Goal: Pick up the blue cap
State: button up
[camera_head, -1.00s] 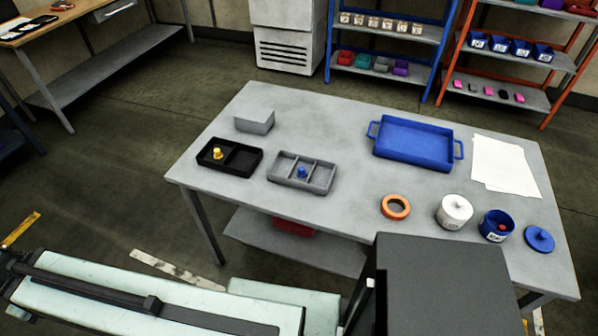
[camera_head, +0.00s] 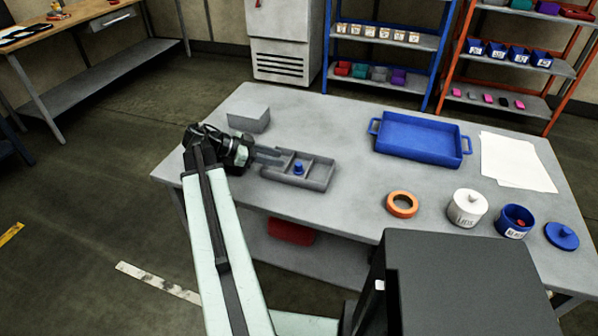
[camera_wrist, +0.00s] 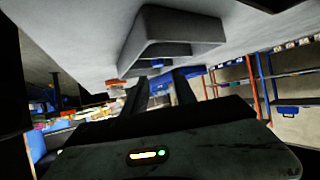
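A small blue cap (camera_head: 298,168) with a knob stands in the middle part of the grey divided tray (camera_head: 322,182). A blue patch, likely the cap, shows in the wrist view (camera_wrist: 158,64) beyond the fingers, below the tray (camera_wrist: 140,45) in the picture. My gripper (camera_head: 280,157) is at the tray's left end, its fingers pointing right toward the cap. In the wrist view its two dark fingers (camera_wrist: 162,88) are apart with nothing between them. I cannot tell whether the fingers touch the tray.
A grey block (camera_head: 248,120) stands behind my gripper. Farther right are a blue tray (camera_head: 418,140), an orange ring (camera_head: 402,205), a white jar (camera_head: 467,208), a blue jar (camera_head: 515,220), a round blue lid (camera_head: 562,235) and white paper (camera_head: 515,163).

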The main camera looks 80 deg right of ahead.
aim_at(298, 164)
jog(key=b+x, duration=0.2)
jog(key=x, duration=0.1)
jog(key=b+x, duration=0.1)
jog(key=x, duration=0.3)
jog(key=shift+s+a+f+b, duration=0.15)
jog(key=shift+f+b, duration=0.2)
jog(key=shift+b, duration=0.05)
jog(key=shift+s, duration=0.1)
jog(key=shift+r, duration=0.1)
grip_shut()
